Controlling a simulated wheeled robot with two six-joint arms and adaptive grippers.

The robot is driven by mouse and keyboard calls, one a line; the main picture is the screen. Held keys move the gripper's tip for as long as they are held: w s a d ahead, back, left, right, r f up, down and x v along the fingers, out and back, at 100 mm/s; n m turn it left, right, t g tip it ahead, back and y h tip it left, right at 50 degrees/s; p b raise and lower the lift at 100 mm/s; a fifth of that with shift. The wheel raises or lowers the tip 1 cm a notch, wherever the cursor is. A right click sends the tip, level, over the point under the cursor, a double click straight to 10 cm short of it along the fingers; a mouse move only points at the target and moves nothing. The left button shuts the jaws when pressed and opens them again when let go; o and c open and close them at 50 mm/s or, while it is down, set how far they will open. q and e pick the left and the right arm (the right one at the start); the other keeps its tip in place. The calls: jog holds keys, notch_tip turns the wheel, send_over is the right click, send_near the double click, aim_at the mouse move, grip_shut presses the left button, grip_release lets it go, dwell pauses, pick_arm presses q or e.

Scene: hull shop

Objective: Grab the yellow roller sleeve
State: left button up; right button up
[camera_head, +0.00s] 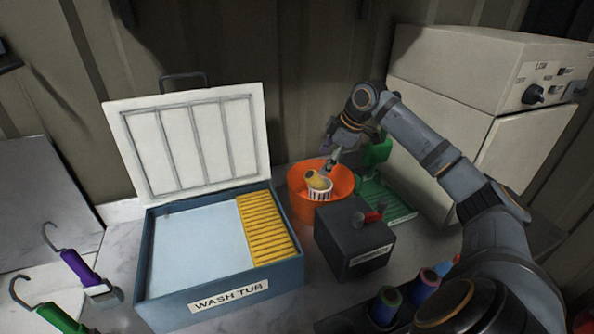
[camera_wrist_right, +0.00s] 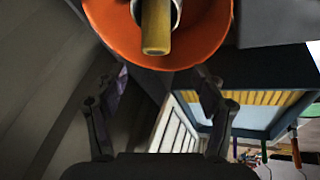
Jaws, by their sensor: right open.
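The yellow roller sleeve (camera_head: 317,181) stands tilted in the orange bucket (camera_head: 297,190), with a white ribbed piece (camera_head: 320,195) around its lower part. In the right wrist view the sleeve (camera_wrist_right: 156,32) shows end-on at the top, inside the orange rim (camera_wrist_right: 110,25). My right gripper (camera_head: 335,158) is above the back of the bucket, close to the sleeve. In the right wrist view its fingers (camera_wrist_right: 160,82) are spread apart with nothing between them. The sleeve appears beyond the fingertips and clear of them. My left gripper is not in view.
The blue wash tub (camera_head: 210,305) with its raised white lid (camera_head: 185,140) stands left of the bucket. A dark box (camera_head: 345,245) is in front, and a green tray (camera_head: 385,200) and white cabinet (camera_head: 440,130) are to the right. Roller handles (camera_head: 75,265) lie at far left.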

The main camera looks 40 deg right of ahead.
aim_at(313, 173)
jog(key=p+x, duration=0.1)
jog(key=x, duration=0.4)
jog(key=shift+w+r+p, duration=0.15)
jog(key=shift+w+p, duration=0.05)
jog(key=shift+p, duration=0.15)
jog(key=shift+w+f, duration=0.15)
jog(key=shift+f, duration=0.1)
jog(key=p+x, duration=0.2)
jog(key=x, duration=0.2)
jog(key=shift+d, duration=0.15)
jog(key=shift+w+f, duration=0.25)
jog(key=shift+f, duration=0.15)
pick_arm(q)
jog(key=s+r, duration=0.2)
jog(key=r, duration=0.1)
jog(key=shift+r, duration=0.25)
pick_arm(e)
jog(key=shift+s+r, duration=0.1)
jog(key=shift+c, duration=0.4)
